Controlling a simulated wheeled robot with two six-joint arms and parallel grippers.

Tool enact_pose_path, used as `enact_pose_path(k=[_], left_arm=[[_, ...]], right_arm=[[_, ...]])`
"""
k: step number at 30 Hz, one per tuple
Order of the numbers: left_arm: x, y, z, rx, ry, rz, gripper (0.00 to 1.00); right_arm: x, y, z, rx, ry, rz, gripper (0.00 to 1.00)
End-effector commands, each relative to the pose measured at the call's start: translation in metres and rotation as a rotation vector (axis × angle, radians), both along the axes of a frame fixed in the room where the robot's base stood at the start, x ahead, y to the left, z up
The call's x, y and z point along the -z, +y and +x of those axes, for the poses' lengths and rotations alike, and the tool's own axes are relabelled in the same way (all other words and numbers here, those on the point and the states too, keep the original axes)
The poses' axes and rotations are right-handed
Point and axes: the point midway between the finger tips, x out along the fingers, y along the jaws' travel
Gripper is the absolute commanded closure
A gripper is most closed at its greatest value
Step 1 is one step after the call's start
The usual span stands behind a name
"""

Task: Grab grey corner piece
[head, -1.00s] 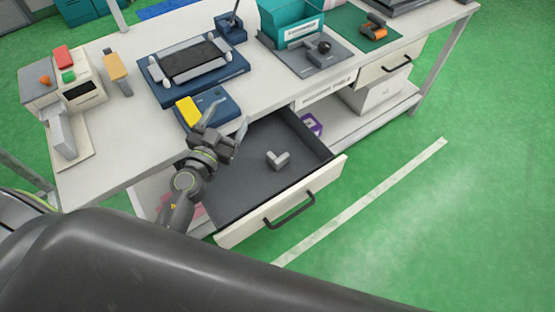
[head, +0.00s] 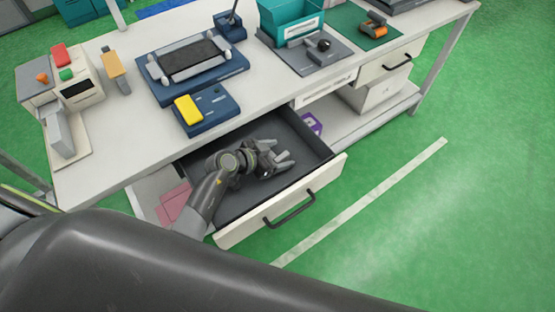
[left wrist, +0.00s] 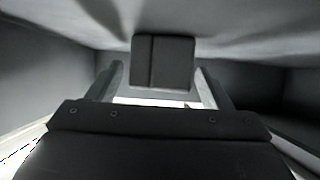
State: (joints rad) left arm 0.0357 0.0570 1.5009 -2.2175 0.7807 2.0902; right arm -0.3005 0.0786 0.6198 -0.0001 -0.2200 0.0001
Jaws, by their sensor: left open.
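The grey corner piece (left wrist: 163,62) shows in the left wrist view as a dark grey block with a vertical seam, centred at the fingertips. My left gripper (head: 278,158) is inside the open drawer (head: 318,187), low over its floor. Its fingers (left wrist: 160,82) are open, one on each side of the piece, with slight gaps visible. In the head view the gripper mostly hides the piece, so I cannot tell there whether they touch. My right gripper is not in view.
The drawer walls stand close around the gripper, with a black handle (head: 289,209) on the front. The worktable (head: 120,150) above carries a blue fixture (head: 195,72) and a blue block with a yellow part (head: 188,109). Green floor lies free at the right.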

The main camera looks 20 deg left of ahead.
Motion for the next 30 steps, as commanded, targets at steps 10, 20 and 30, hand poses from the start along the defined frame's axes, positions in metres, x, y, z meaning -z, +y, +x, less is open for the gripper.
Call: enact_pose_path(k=[10,20,30], left_arm=[[0.0100,-0.0109,0.0138,-0.002,-0.001,0.001,0.27],[0.0099,-0.0106,0.0134,-0.002,-0.001,0.001,0.60],[0.0097,-0.0106,0.0134,-0.002,-0.001,0.001,0.74]], right_arm=[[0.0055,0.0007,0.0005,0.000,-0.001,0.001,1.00],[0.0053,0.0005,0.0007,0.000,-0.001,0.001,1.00],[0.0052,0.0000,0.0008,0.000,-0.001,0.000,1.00]])
